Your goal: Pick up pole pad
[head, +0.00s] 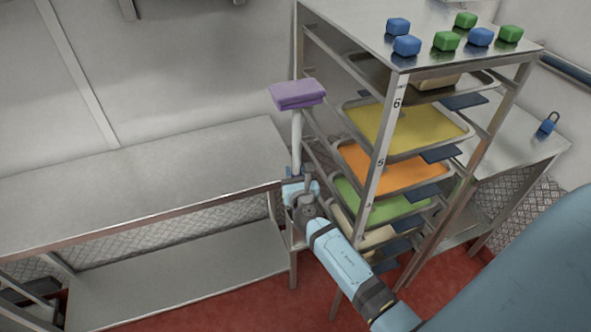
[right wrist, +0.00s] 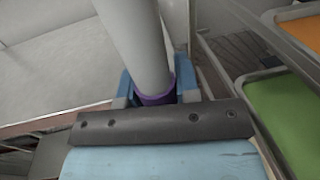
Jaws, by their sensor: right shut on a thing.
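The pole pad has a purple block-shaped head (head: 297,95) on a white pole (head: 297,142), standing nearly upright in the head view. My right gripper (head: 301,190) is shut on the lower part of the pole, beside the left front post of the tray rack. In the right wrist view the white pole (right wrist: 137,45) runs up between the blue fingers of the right gripper (right wrist: 150,88), with a purple band (right wrist: 157,92) around it at finger height. The pole's lower end is hidden behind the gripper. My left gripper is not in view.
A metal tray rack (head: 400,84) with yellow, orange and green trays stands just right of the pole. Blue and green blocks (head: 446,41) sit on its top. A long steel table (head: 130,180) to the left is bare. A blue padlock (head: 548,124) is on a right-hand surface.

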